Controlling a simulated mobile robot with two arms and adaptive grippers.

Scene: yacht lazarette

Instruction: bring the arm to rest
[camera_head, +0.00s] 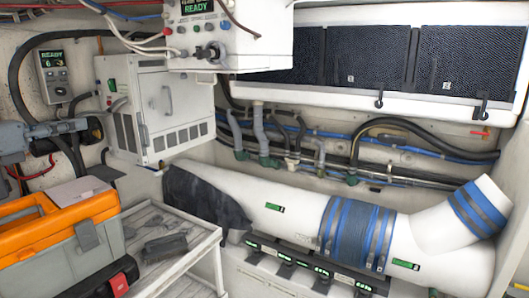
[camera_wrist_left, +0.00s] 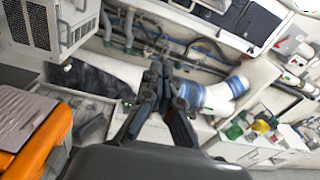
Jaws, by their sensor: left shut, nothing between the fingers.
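My left gripper (camera_wrist_left: 160,72) shows in the left wrist view with its dark fingers together and nothing between them. The white pipe with its blue wrap lies behind the fingers in that view. In the head view my left arm comes in at the left edge, in front of the wall and above the orange and grey toolbox (camera_head: 62,212); the fingertips are hard to make out there. My right gripper is in neither view.
A large white pipe (camera_head: 292,207) with a blue wrap (camera_head: 350,228) and a black cloth (camera_head: 205,196) runs along the wall. A grey-white cart (camera_head: 200,232) carries the toolbox and a dark flat item (camera_head: 165,247). A white vented box (camera_head: 165,108) hangs on the wall.

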